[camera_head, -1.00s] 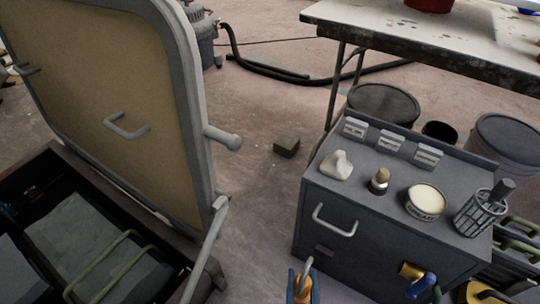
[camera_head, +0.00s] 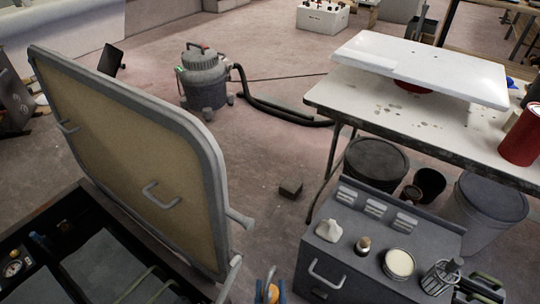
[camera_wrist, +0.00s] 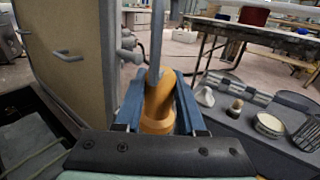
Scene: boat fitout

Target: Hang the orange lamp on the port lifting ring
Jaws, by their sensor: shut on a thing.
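My gripper (camera_head: 268,294) shows at the bottom edge of the head view, its blue fingers shut on the orange lamp (camera_head: 273,292). In the wrist view the lamp (camera_wrist: 158,108) sits between the two blue fingers of my gripper (camera_wrist: 158,100). A grey bar (camera_wrist: 156,45) rises in front of or from the lamp; I cannot tell which. The raised hatch lid (camera_head: 135,150), tan with a grey rim, stands left of my gripper. I cannot make out the port lifting ring in either view.
A dark grey cabinet (camera_head: 330,257) with a putty lump, a small jar, a round tin (camera_head: 398,264) and a wire cup stands to the right. The open hatch (camera_head: 75,215) lies at left. A worktable (camera_head: 420,125) stands behind. A small block (camera_head: 290,188) lies on the floor.

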